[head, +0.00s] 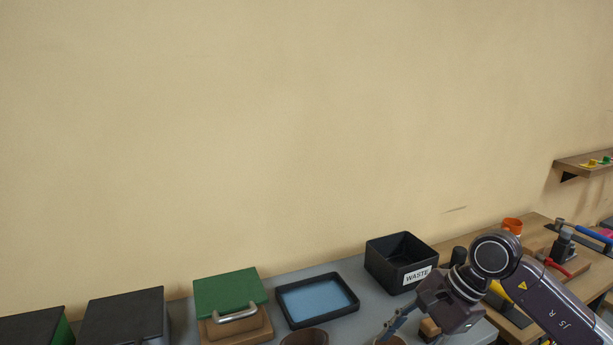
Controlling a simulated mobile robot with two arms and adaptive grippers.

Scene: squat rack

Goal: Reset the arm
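My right arm comes in from the lower right, bent at a dark round joint. My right gripper (398,325) points down and left over the grey table. One finger shows near a brown round rim (392,341) at the bottom edge. The rest of the fingers is cut off or hidden, so I cannot tell whether it is open or holds anything. My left gripper is not in view.
On the grey table (370,312) stand a black WASTE bin (385,270), a black-rimmed blue tray (284,313), a brown round container (305,337), a green-topped box with a metal handle (229,289) and dark boxes (122,311). A wooden bench (540,225) with tools lies at right.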

